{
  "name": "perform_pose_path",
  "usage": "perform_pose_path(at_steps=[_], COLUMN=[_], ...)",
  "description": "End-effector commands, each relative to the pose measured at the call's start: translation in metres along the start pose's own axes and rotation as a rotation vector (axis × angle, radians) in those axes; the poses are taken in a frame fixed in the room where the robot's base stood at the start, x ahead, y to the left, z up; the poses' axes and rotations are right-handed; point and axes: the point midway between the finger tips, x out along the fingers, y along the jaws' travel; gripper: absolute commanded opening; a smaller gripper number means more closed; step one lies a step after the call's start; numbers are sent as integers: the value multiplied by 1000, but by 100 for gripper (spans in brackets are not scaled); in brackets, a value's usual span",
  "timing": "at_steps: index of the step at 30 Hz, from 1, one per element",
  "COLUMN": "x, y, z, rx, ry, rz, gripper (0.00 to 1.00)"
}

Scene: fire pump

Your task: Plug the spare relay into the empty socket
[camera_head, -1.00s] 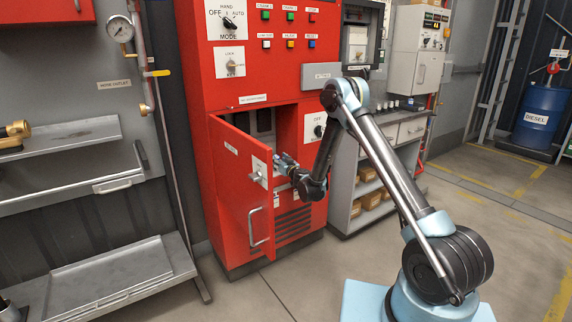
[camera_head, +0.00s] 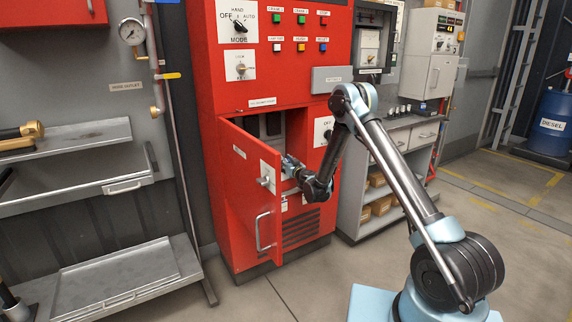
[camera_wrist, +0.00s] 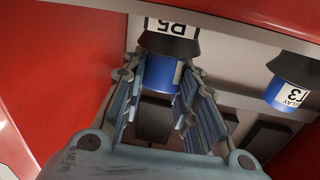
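In the wrist view a blue relay (camera_wrist: 162,72) with a dark flange sits between the fingertips of my gripper (camera_wrist: 163,85). The two fingers press close along both sides of its blue part, and it appears to be gripped. A white label reading upside down, apparently R5, shows above its flange. In the head view my gripper (camera_head: 288,165) reaches into the open red cabinet (camera_head: 275,85), and the relay is too small to make out there. A second blue relay (camera_wrist: 281,91) with a dark flange stands to the right. Which socket is empty is not clear.
The open red cabinet door (camera_head: 245,185) stands left of my gripper, close to it. Dark blocks (camera_wrist: 154,119) lie below the relay in the wrist view. A grey shelf bench (camera_head: 385,170) is to the cabinet's right. The floor in front is clear.

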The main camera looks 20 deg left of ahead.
Motion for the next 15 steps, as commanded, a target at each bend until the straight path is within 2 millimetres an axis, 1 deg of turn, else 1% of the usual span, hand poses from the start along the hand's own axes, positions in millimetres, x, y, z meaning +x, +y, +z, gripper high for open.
perform_pose_path(at_steps=[1,2,3,12,15], x=[0,0,0,-1,-5], y=[1,1,1,1,1], z=[0,0,0,0,0], rx=[0,0,0,0,-1], ry=[0,0,0,0,0], rz=[1,1,1,1,1], gripper=[41,48,51,51,51])
